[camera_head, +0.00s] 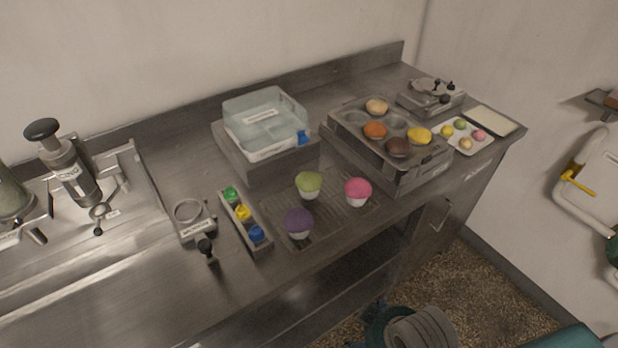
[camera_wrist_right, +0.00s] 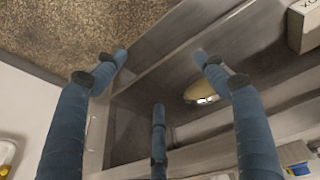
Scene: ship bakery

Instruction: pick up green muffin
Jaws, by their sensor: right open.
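The green muffin (camera_head: 309,183) stands upright on a ridged mat (camera_head: 330,215) on the steel counter, in the head view. A purple muffin (camera_head: 299,222) stands in front of it and a pink muffin (camera_head: 357,190) to its right. My right gripper (camera_wrist_right: 160,85) shows in the right wrist view with its blue fingers spread, open and empty, facing the shelf area under the counter. The green muffin cannot be made out in that view. My left gripper is in neither view.
A muffin tin (camera_head: 437,152) with several muffins stands right of the mat. A clear bin (camera_head: 265,118) is behind it. A tray of coloured pieces (camera_head: 262,248) lies left. A yellowish object (camera_wrist_right: 201,93) sits on a shelf in the wrist view.

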